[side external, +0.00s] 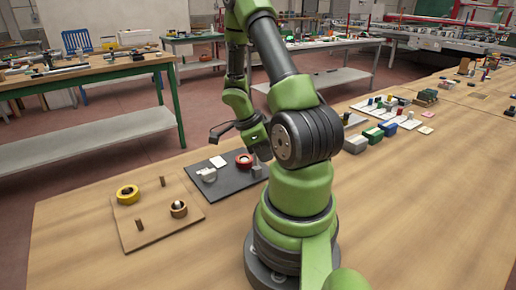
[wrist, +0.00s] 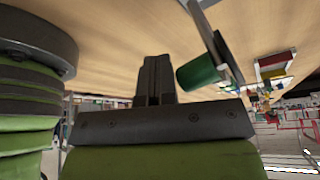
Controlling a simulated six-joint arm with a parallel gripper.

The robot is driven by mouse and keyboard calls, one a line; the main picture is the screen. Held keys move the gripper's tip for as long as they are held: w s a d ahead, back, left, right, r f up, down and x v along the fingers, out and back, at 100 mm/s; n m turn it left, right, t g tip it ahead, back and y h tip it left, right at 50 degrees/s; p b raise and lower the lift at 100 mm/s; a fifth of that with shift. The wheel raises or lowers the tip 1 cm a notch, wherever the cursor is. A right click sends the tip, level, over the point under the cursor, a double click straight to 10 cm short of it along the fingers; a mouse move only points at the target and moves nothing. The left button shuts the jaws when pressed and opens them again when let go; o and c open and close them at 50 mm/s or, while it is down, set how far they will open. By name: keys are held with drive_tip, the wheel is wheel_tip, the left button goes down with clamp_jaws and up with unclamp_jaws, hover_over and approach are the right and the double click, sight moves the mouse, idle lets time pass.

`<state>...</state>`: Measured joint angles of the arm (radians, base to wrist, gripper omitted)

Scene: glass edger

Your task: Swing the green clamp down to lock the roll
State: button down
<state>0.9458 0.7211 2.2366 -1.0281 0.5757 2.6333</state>
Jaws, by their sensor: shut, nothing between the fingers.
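A red roll (side external: 244,160) sits on a dark plate (side external: 225,185) in the side view, left of my arm's base. My gripper (side external: 216,134) is above the far side of this plate, apart from the roll. In the wrist view my gripper (wrist: 155,72) shows its two fingers together, shut and empty. Beside the fingers, a green cylinder-like piece (wrist: 197,73) meets a grey bar (wrist: 222,50). I cannot tell whether it is the green clamp, or whether the fingers touch it. No green clamp can be made out clearly in the side view.
A wooden board (side external: 150,228) with a yellow roll (side external: 127,194), a brown roll (side external: 178,209) and small pegs lies left of the plate. A pale part (side external: 207,174) is on the plate. Coloured boxes (side external: 373,135) stand right of my arm. The front tabletop is clear.

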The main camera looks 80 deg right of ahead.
drive_tip(key=shift+w+d+r, duration=0.2)
drive_tip(key=shift+w+d, duration=0.65)
drive_tip(key=shift+w+d+r, duration=0.2)
drive_tip(key=shift+w+d, duration=0.65)
drive_tip(key=shift+r, duration=3.5)
